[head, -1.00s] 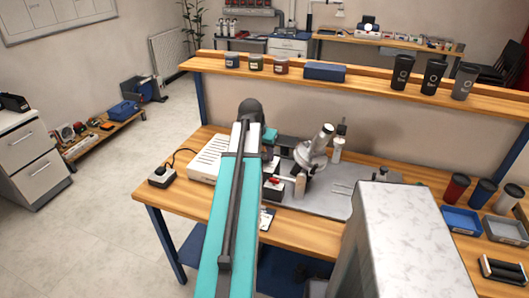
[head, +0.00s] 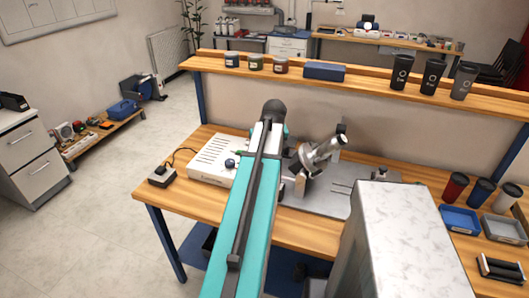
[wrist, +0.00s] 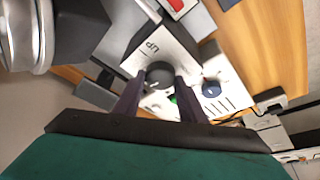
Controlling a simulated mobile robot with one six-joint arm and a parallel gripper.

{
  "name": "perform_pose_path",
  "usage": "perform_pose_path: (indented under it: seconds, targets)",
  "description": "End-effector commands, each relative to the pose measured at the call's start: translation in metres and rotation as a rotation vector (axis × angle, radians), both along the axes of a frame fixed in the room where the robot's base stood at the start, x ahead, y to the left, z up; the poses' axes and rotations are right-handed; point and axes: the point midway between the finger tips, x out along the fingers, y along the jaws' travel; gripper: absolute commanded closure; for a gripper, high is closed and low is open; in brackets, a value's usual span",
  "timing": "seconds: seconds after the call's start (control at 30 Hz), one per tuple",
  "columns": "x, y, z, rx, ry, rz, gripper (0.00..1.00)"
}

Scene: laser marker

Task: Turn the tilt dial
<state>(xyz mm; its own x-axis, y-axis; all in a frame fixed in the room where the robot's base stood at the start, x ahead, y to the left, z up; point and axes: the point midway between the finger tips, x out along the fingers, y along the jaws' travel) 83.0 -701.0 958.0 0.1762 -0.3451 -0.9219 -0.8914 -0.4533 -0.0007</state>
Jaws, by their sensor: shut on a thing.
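The tilt dial (wrist: 159,75) is a dark round knob on a pale block marked "UP" in the wrist view. My gripper (wrist: 160,82) has one dark finger on each side of the dial and is shut on it. In the head view my teal and white arm hides the dial and the fingers. The silver laser head (head: 322,153) leans up to the right, just right of my arm. Part of it also shows large at the upper left of the wrist view (wrist: 22,38).
A white slotted box (head: 210,168) with a dark blue knob (head: 230,163) stands left of my arm; a small black-topped box (head: 162,176) is farther left. A grey plate (head: 325,203) lies right of my arm. A shelf (head: 400,92) with jars and cups runs behind.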

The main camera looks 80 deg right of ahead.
Motion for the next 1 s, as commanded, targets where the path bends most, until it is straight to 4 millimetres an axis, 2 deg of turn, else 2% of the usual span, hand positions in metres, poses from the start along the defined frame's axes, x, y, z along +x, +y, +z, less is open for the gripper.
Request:
perform_pose_path:
  seconds: [0.3,0.77,0.8,0.9,1.0]
  targets:
    - [-0.0065,0.0027,-0.0027,0.012,0.011,0.105,0.85]
    - [-0.0069,0.0028,-0.0027,0.012,0.009,0.118,0.85]
    - [-0.0069,0.0029,-0.0027,0.013,0.010,0.118,0.58]
    - [-0.0061,0.0023,-0.0022,0.011,0.009,0.118,0.45]
    - [-0.0051,0.0017,-0.0017,0.009,0.007,0.119,0.45]
